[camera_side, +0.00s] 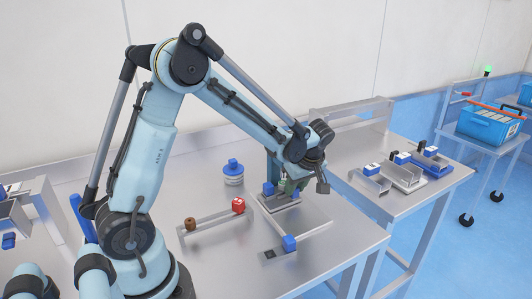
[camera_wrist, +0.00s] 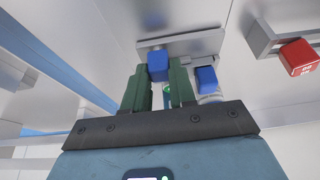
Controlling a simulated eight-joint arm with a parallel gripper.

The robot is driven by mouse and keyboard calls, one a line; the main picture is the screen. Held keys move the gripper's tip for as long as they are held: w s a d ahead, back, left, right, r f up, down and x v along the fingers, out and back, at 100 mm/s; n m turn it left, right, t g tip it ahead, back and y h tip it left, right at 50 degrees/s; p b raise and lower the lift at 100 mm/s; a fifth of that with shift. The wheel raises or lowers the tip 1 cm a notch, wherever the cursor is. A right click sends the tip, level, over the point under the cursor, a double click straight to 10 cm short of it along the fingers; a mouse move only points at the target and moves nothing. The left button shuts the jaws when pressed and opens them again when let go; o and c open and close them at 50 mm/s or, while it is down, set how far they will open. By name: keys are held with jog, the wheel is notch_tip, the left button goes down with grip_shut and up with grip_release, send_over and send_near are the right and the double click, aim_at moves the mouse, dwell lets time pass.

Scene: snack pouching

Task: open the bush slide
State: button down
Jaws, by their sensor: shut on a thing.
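My gripper (camera_side: 288,186) is low over the table, its green fingers beside a grey metal plate (camera_side: 283,206). In the wrist view my gripper (camera_wrist: 160,76) has its two fingers on either side of a blue block-shaped knob (camera_wrist: 157,62), shut on it. The knob sits on a grey metal plate (camera_wrist: 196,43). I take this to be the bush slide; no label on it can be read. The fingers and wrist hide part of the plate in the side view.
A round white pot (camera_side: 233,180) with a blue top stands behind. A rail (camera_side: 212,219) with a red block (camera_side: 238,205) is to the left. More blue-knobbed fixtures (camera_side: 403,172) stand on the right table.

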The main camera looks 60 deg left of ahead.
jog(key=d, duration=0.7)
jog(key=shift+d, duration=0.4)
jog(key=c, duration=0.9)
grip_release()
jog(key=shift+r, duration=0.1)
jog(key=v, duration=1.2)
